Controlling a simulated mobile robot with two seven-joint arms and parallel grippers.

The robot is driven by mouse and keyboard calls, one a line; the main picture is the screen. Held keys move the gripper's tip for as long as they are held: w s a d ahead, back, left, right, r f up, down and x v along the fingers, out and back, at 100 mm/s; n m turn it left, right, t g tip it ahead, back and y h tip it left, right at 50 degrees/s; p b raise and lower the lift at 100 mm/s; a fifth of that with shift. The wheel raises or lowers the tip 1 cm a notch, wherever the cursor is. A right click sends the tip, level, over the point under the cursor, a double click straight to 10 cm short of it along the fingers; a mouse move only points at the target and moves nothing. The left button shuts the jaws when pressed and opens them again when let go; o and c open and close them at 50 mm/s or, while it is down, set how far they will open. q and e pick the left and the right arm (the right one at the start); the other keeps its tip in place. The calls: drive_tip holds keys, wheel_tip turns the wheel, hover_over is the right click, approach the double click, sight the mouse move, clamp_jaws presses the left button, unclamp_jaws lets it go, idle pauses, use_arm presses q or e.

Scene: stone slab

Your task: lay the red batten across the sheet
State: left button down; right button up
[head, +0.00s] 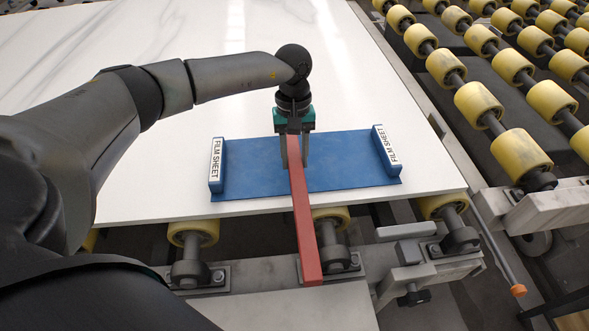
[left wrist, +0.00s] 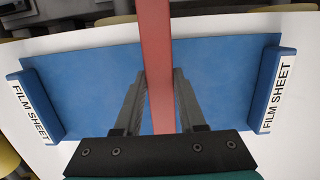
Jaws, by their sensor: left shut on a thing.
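The red batten (head: 304,229) is a long straight bar. My left gripper (head: 296,165) is shut on it near its far end, over the blue sheet (head: 345,165). The batten runs toward me, past the slab's front edge, over a yellow roller and the frame. The sheet lies on the white slab, with a raised blue block labelled "FILM SHEET" at its left (head: 216,165) and right (head: 385,150) ends. In the left wrist view the batten (left wrist: 155,60) passes between the fingers (left wrist: 158,100). I cannot tell whether the batten touches the sheet. My right gripper is not in view.
The white slab (head: 150,190) is clear around the sheet. Yellow rollers (head: 193,232) and a metal frame (head: 250,272) lie along its front edge. A conveyor with rows of yellow rollers (head: 503,115) stands at the right. A rod with an orange tip (head: 518,290) is at the lower right.

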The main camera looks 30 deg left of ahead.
sight(294, 168)
use_arm(q)
drive_tip(key=shift+f+b, duration=0.3)
drive_tip(key=shift+f, duration=1.75)
drive_tip(key=shift+f, duration=0.2)
drive_tip(key=c, duration=0.5)
unclamp_jaws()
drive_tip(key=shift+r, duration=0.15)
drive_tip(key=shift+r, duration=0.25)
drive_tip(key=r, duration=0.3)
drive_tip(key=w+r, duration=0.1)
drive_tip(key=r, duration=0.3)
drive_tip(key=a+r+p, duration=0.1)
drive_tip(key=r, duration=0.3)
drive_tip(key=shift+w+r, duration=0.2)
drive_tip(key=shift+r, duration=0.05)
drive_tip(key=shift+f, duration=0.1)
